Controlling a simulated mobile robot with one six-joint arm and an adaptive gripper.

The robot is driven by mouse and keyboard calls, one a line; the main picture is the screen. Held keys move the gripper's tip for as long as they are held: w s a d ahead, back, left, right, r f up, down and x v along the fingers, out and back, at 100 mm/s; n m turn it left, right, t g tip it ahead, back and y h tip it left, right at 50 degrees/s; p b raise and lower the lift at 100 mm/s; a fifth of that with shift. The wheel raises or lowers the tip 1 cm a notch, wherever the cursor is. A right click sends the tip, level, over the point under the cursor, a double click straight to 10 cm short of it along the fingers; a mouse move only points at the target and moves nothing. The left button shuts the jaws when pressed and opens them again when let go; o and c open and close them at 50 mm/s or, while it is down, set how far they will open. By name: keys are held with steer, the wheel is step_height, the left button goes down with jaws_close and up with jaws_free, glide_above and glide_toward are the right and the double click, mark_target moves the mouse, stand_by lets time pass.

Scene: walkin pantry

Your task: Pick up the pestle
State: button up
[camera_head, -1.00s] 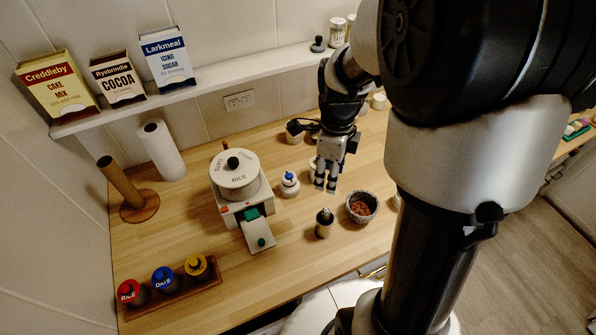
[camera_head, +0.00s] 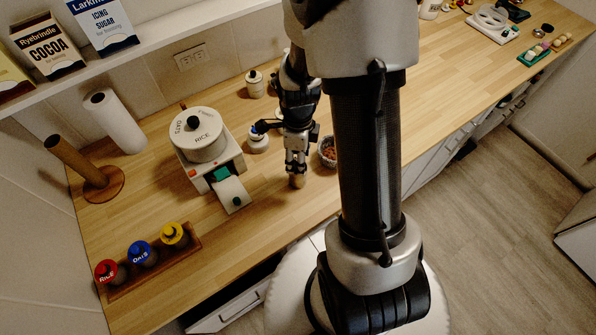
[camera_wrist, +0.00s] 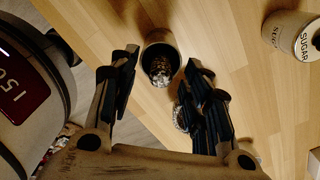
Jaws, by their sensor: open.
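A small cup (camera_wrist: 153,43) stands between and beyond my fingertips in the wrist view. A speckled, rounded grey piece (camera_wrist: 161,70) shows inside its mouth; it looks like an end of the pestle, the rest being hidden in the cup. My gripper (camera_wrist: 161,62) is open and empty, one finger to either side of the cup's line. In the head view my gripper (camera_head: 296,168) points down just above the cup (camera_head: 297,182), which it partly hides. I cannot tell whether the fingers touch anything.
A stone bowl with reddish contents (camera_head: 327,152) stands close right of my gripper. A lidded pot on a scale-like stand (camera_head: 212,165) and a white jar (camera_head: 257,143) are to the left. A sugar jar (camera_wrist: 288,36) shows in the wrist view.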

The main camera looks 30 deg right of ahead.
steer(key=shift+w+f, duration=0.1)
steer(key=shift+f, duration=0.55)
steer(key=shift+c, duration=0.5)
jaws_close()
